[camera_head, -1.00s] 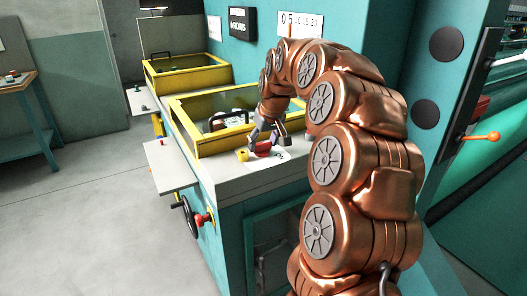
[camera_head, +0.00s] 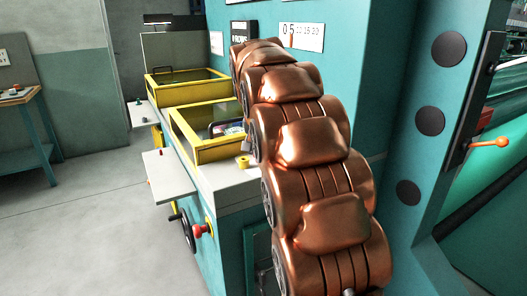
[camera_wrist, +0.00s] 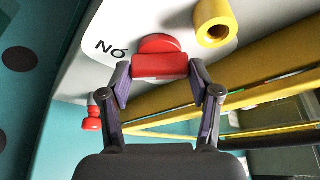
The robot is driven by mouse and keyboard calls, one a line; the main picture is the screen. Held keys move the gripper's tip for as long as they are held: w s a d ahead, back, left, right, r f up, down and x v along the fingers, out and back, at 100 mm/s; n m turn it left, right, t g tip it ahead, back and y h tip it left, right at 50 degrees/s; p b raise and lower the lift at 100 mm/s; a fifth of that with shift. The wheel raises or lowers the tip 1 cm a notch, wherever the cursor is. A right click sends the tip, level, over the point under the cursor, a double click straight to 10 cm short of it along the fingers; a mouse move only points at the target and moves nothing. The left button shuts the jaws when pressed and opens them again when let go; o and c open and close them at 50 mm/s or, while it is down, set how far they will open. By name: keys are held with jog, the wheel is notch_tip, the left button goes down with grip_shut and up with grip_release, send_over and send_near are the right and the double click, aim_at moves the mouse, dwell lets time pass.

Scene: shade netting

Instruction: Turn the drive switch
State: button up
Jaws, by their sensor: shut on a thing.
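The drive switch is a red knob (camera_wrist: 160,65) with a flat bar-shaped grip and a rounded part behind it, on a pale panel (camera_wrist: 174,20). My gripper (camera_wrist: 161,78) is shut on the knob, with one finger at each side of the bar in the wrist view. In the head view my arm hides the gripper and the knob.
A yellow hollow cylinder (camera_wrist: 214,24) stands on the panel close to the knob; the head view shows it too (camera_head: 243,162). Yellow-framed bins (camera_head: 190,150) are behind. A red knob with a handwheel (camera_head: 188,232) is on the machine's side. Open floor lies left.

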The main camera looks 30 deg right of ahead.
dwell(0.4)
jog(key=o, duration=1.1)
jog(key=shift+o, duration=0.2)
jog(key=v, duration=1.2)
